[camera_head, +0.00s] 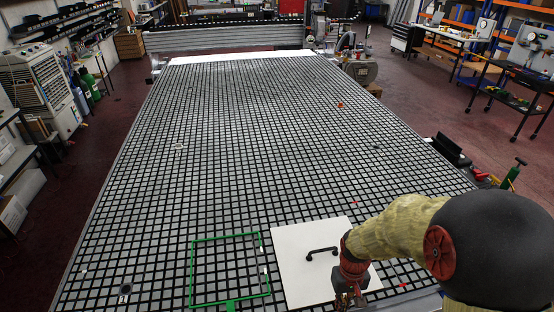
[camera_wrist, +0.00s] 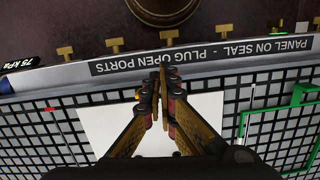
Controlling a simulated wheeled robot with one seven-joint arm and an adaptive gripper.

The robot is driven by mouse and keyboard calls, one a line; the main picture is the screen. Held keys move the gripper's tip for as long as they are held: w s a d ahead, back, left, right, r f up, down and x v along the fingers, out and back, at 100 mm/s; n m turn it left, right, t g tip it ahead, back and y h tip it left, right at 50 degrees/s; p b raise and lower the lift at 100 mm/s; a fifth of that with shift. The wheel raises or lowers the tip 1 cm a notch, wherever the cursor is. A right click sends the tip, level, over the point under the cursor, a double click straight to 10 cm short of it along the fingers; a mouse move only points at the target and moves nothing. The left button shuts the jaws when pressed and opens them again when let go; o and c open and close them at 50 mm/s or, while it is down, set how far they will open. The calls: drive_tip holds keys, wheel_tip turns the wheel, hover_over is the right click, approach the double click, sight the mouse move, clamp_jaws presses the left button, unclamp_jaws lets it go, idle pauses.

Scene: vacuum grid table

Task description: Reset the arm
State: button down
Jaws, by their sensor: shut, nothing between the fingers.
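My gripper (camera_head: 348,299) is at the front right of the grid table (camera_head: 230,130), low in the head view, by the near right part of a white panel (camera_head: 300,270). In the wrist view my gripper (camera_wrist: 160,78) has its fingers together and empty, over the table's labelled front edge (camera_wrist: 200,64). The white panel lies on the grid with a black handle (camera_head: 322,252) on top; part of it shows behind the fingers in the wrist view (camera_wrist: 100,125). My arm covers its right side.
A green frame outline (camera_head: 192,270) lies on the grid left of the panel. Several brass T-shaped pieces (camera_wrist: 112,42) line the table's front edge. A small red piece (camera_head: 340,105) is far back. Most of the grid is clear.

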drive_tip(key=s+r+t+b, duration=0.3)
drive_tip(key=s+r+b, duration=0.1)
drive_tip(key=r, duration=0.7)
drive_tip(key=s+r+m+t+b, duration=0.1)
drive_tip(key=s+r+t+b, duration=0.3)
drive_tip(key=r, duration=0.7)
drive_tip(key=shift+s+a+b, duration=0.15)
drive_tip(key=shift+s+b, duration=0.25)
drive_tip(key=shift+s, duration=0.55)
